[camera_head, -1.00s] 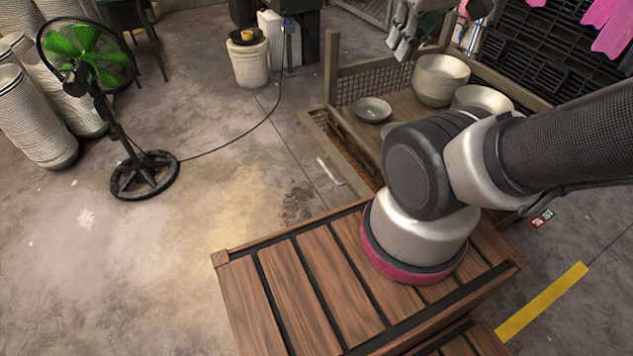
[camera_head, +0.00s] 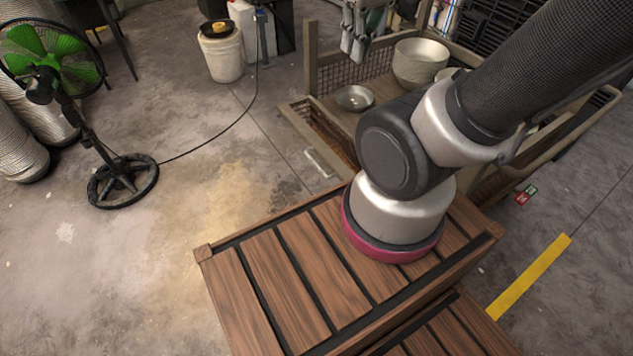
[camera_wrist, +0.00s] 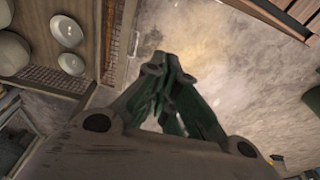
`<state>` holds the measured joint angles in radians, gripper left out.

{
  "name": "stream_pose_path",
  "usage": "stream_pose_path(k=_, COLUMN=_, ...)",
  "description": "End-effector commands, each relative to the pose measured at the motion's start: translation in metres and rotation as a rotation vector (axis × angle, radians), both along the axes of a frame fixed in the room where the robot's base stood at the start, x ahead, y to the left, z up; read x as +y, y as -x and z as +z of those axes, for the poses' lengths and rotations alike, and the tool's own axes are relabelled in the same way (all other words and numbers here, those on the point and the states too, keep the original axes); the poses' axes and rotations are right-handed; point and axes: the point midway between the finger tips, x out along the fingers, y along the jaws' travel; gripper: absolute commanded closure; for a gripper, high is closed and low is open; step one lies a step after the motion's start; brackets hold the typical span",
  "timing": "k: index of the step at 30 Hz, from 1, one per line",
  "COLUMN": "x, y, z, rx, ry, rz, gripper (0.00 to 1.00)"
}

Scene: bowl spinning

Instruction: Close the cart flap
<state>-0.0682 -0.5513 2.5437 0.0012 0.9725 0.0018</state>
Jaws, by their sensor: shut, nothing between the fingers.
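The wooden cart (camera_head: 311,62) has mesh sides and stands behind my arm in the head view. Its flap (camera_head: 297,122) appears tilted outward along the cart's near left side, with a pale handle (camera_head: 318,163) beside it. My arm hides part of the cart and the flap's near end. In the wrist view the flap (camera_wrist: 123,50) runs up the left of centre, next to the mesh. My gripper (camera_wrist: 166,64) is shut and empty. In that view its tips lie to the right of the flap, over floor; I cannot tell whether they touch anything.
Several bowls (camera_head: 420,62) sit in the cart. A wooden slatted platform (camera_head: 265,285) carries my arm's base.

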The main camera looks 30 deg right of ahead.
Motion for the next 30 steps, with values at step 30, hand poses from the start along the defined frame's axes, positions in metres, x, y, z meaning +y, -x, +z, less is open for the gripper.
stream_pose_path(k=30, x=0.028, y=-0.145, z=-0.319, rx=0.897, ry=0.506, rz=0.618, gripper=1.00)
